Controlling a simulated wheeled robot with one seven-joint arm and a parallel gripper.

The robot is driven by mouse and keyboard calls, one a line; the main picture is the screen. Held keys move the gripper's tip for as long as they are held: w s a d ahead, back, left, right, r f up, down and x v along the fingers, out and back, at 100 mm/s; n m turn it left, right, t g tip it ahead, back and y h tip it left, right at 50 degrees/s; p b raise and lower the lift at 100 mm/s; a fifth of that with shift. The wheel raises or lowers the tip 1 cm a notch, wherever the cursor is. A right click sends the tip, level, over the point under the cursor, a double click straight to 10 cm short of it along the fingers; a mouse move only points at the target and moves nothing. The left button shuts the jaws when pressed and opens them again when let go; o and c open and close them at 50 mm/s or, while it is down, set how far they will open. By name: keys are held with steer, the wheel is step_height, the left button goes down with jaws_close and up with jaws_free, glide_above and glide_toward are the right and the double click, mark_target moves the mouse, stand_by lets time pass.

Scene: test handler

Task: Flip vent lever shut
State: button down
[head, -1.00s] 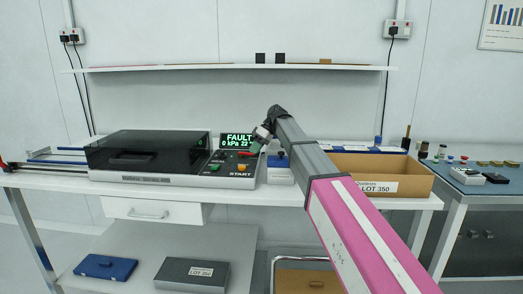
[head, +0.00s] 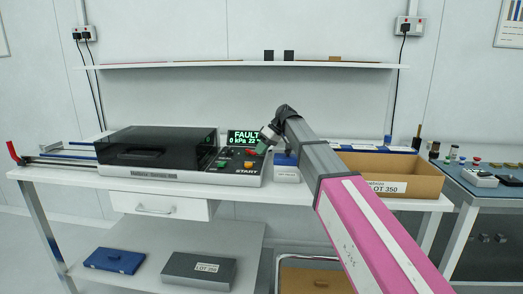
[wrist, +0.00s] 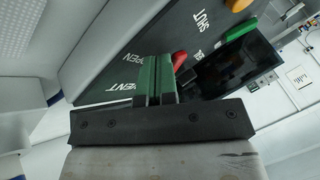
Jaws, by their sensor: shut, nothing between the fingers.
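The test handler (head: 150,176) has a dark lid and a control panel at its right end, with a lit FAULT display (head: 244,137). A red lever knob (wrist: 179,60), which looks like the vent lever, stands on the panel in the wrist view. It also shows as a small red spot in the head view (head: 251,152). My gripper (wrist: 154,60) has green fingers, shut and empty, with the knob just right of their tips. In the head view my gripper (head: 263,146) is over the panel's right side. The fingers partly cover the VENT and OPEN lettering; the lever's setting is unclear.
An orange START button (head: 246,163) and a green button (head: 221,164) are close by on the panel. A cardboard box (head: 405,181) stands on the bench to the right, beneath my arm. A shelf (head: 200,66) runs along the wall above.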

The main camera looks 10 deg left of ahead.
steer(key=shift+a, duration=0.1)
stand_by(0.6)
steer(key=shift+w+a, duration=0.3)
steer(key=shift+w, duration=0.4)
